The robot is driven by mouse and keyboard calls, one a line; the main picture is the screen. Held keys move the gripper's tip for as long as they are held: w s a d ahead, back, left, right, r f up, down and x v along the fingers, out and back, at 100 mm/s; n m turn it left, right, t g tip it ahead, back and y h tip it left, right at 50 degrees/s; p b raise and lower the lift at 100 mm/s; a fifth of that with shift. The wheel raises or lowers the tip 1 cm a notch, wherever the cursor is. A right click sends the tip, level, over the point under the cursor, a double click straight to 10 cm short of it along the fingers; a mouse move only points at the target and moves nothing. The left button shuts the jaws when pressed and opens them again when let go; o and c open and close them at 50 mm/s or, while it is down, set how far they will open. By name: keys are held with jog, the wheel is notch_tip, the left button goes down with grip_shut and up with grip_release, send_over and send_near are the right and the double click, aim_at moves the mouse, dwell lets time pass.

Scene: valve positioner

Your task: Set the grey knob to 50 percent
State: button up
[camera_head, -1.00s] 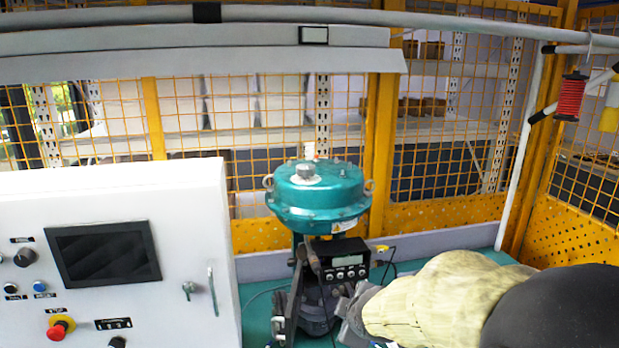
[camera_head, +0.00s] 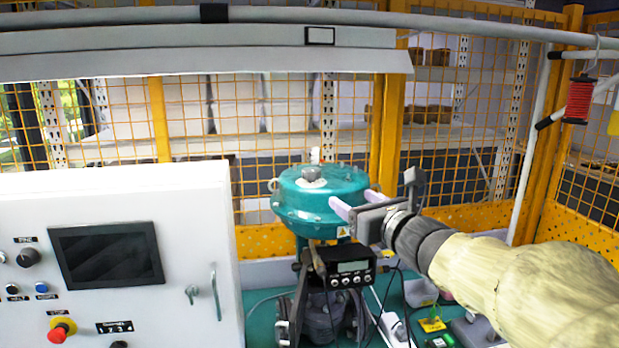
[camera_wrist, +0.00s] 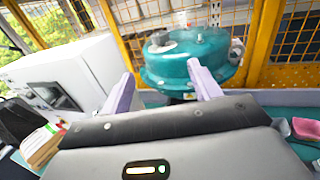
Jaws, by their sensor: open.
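A dark grey round knob (camera_head: 27,257) sits on the upper left of the white control cabinet's front (camera_head: 190,250). A grey round cap (camera_head: 313,174) sits on top of the teal valve actuator (camera_head: 318,205); it also shows in the wrist view (camera_wrist: 160,40). I cannot tell which of the two is the task's grey knob, and no percent scale is readable. My gripper (camera_head: 354,203) is open and empty at the actuator's right front side. In the wrist view its pale fingers (camera_wrist: 162,80) point toward the actuator. The cabinet knob is far to its left.
A black positioner box with a small display (camera_head: 348,272) is below the actuator. The cabinet carries a dark screen (camera_head: 105,254), a red emergency button (camera_head: 61,329) and a handle (camera_head: 215,292). Yellow mesh fencing (camera_head: 450,190) stands behind. Small items lie on the green bench at right.

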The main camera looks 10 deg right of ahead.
aim_at(316, 176)
jog(key=shift+w, duration=0.1)
jog(key=p+x, duration=0.6)
jog(key=x, duration=1.1)
jog(key=shift+w+a, duration=0.15)
jog(key=shift+w, duration=0.05)
jog(key=c, duration=1)
